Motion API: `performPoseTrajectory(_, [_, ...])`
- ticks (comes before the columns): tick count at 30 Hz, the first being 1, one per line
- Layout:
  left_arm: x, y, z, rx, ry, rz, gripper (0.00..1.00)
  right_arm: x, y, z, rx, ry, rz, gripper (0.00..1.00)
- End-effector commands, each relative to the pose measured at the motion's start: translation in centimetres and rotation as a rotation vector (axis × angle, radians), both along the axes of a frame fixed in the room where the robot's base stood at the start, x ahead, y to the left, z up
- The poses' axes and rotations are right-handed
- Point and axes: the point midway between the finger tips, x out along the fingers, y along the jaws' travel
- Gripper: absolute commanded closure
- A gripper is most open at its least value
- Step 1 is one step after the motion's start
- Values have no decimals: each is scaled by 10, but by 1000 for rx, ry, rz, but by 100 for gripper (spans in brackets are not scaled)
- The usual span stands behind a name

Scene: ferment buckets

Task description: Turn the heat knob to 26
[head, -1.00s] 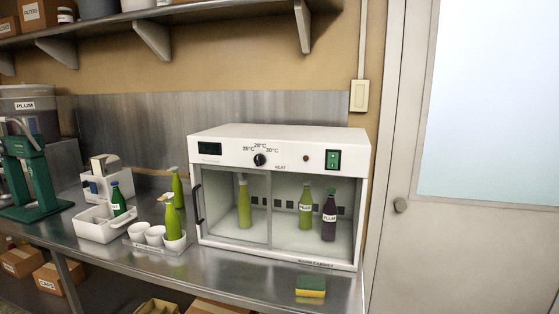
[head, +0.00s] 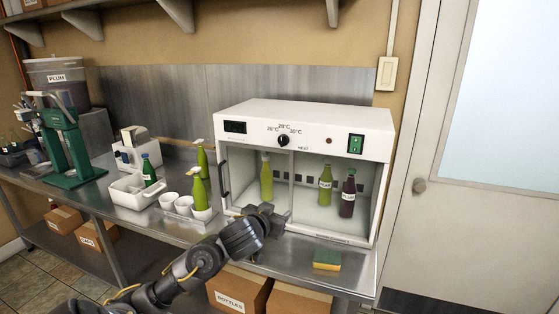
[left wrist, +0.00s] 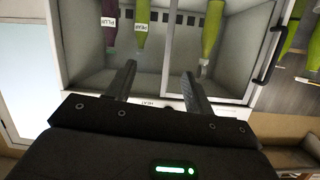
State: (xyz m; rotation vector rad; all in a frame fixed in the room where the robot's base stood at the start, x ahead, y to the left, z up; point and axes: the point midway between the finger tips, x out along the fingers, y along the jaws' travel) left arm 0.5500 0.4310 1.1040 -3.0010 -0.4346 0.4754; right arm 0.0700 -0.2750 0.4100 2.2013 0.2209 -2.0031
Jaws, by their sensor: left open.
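The heat knob (head: 283,141) is a round black dial on the white front panel of the warming cabinet (head: 310,112). Temperature marks arc above it, the left one apparently 26°C, then 28°C and 30°C. Its pointer is too small to read. My left gripper (head: 276,216) is low in front of the cabinet, below the knob and apart from it. The left wrist view shows its two fingers (left wrist: 158,70) spread, with nothing between them. There the cabinet appears upside down, and its panel is mostly hidden behind the gripper. My right gripper is out of view.
Bottles stand inside the cabinet, such as a green one (head: 326,185) and a plum one (head: 347,194). A door handle (head: 223,180) sticks out at the cabinet's left. A sponge (head: 327,260) lies on the steel bench. Cups and bottles stand left of the cabinet.

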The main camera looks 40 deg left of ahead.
Motion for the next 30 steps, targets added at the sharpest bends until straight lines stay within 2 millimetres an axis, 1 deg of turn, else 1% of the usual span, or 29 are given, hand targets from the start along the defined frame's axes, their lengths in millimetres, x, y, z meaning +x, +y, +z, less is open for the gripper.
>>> performPoseTrajectory(1, [9, 13, 36, 8, -75, 14, 47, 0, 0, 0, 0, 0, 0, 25])
performPoseTrajectory(2, [13, 19, 54, 6, -114, 21, 47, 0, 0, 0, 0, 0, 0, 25])
performPoseTrajectory(3, [17, 26, 76, 4, -160, 29, 47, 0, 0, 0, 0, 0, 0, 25])
performPoseTrajectory(6, [22, 41, 120, -6, -253, 41, 47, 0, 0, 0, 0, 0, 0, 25])
performPoseTrajectory(9, [24, 48, 145, -15, -304, 47, 47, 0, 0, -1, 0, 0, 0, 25])
performPoseTrajectory(12, [24, 51, 153, -17, -321, 48, 47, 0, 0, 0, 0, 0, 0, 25])
performPoseTrajectory(16, [27, 52, 153, -20, -323, 48, 47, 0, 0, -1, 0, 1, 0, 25])
performPoseTrajectory(19, [36, 55, 152, -22, -322, 49, 47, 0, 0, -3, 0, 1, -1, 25])
performPoseTrajectory(22, [52, 61, 151, -21, -322, 49, 47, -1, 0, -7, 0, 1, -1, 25])
performPoseTrajectory(30, [99, 77, 153, -21, -320, 50, 47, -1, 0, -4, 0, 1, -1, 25])
